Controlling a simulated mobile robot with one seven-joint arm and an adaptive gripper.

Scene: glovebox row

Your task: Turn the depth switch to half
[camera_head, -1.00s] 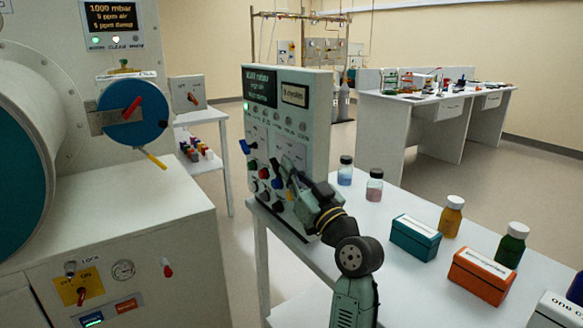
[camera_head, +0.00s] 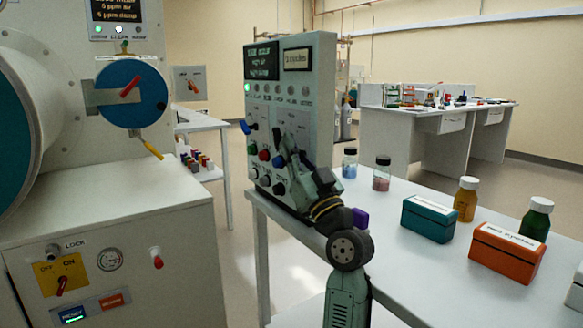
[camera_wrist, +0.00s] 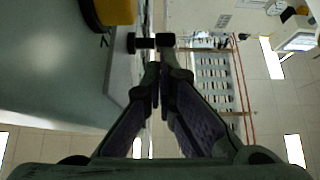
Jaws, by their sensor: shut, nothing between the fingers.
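The pale grey-green control panel (camera_head: 318,105) stands on the white table, with a column of knobs and switches on its front. A blue lever (camera_head: 245,127), a green knob (camera_head: 252,149), a red knob (camera_head: 264,155) and dark knobs (camera_head: 265,181) show on it. I cannot read the labels, so I cannot tell which is the depth switch. My gripper (camera_head: 284,140) is shut and empty close in front of the panel's right part, covering some controls. In the wrist view its fingertips (camera_wrist: 156,68) are together, just below a black knob-like part (camera_wrist: 166,41). Contact is not clear.
Teal box (camera_head: 428,220), orange box (camera_head: 508,253) and several capped bottles stand on the white table (camera_head: 400,270) to the right. A purple object (camera_head: 360,218) sits beside my wrist. The large glovebox (camera_head: 110,215) with a blue round handle stands left. Floor shows between them.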

